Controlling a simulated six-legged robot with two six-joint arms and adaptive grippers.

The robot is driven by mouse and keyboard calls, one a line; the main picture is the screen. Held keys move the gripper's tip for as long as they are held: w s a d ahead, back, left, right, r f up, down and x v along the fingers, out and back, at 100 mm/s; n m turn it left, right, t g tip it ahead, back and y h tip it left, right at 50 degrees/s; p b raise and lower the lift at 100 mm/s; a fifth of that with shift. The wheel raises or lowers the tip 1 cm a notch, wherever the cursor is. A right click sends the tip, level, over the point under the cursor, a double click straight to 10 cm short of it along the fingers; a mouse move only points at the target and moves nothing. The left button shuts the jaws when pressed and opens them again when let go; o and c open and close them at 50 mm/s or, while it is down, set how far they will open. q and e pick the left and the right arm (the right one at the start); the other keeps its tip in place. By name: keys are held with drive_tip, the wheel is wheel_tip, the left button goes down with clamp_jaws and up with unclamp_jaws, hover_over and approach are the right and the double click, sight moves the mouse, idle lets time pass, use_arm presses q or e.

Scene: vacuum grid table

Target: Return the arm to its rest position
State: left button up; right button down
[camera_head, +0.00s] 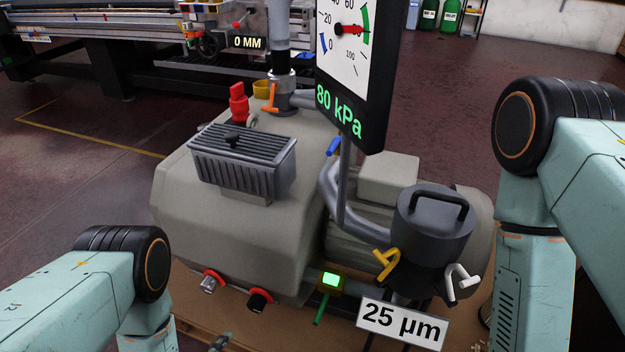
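My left arm (70,290) comes in at the lower left and bends downward at a black joint. My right arm (560,190) stands at the right edge, also bending downward at a black joint. A small dark part (220,342) shows at the bottom edge near my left arm, too cut off to identify. Between the arms stands a grey vacuum pump (240,230) with a dark filter canister (433,225) and yellow and white clamp handles.
A gauge display (345,70) reading 80 kPa rises above the pump. A 25 µm sign (402,324) and a lit green indicator (331,281) sit low in front. Red-ringed fittings (260,300) stick out at the front left. A long machine table (120,50) stands behind.

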use_arm(q)
drive_tip(key=s+a+r+n+g+y, duration=0.1)
drive_tip(key=s+a+r+n+g, duration=0.1)
drive_tip(key=s+r+n+g, duration=0.6)
drive_tip(key=s+a+r+n+g+y, duration=0.1)
drive_tip(key=s+r+n+g+y, duration=0.2)
drive_tip(key=s+n, duration=0.85)
wheel_tip(320, 180, up, 12)
drive_tip(key=h+p, duration=0.1)
drive_tip(key=p, duration=1.1)
drive_tip(key=shift+w, duration=0.2)
use_arm(e)
wheel_tip(320, 180, up, 12)
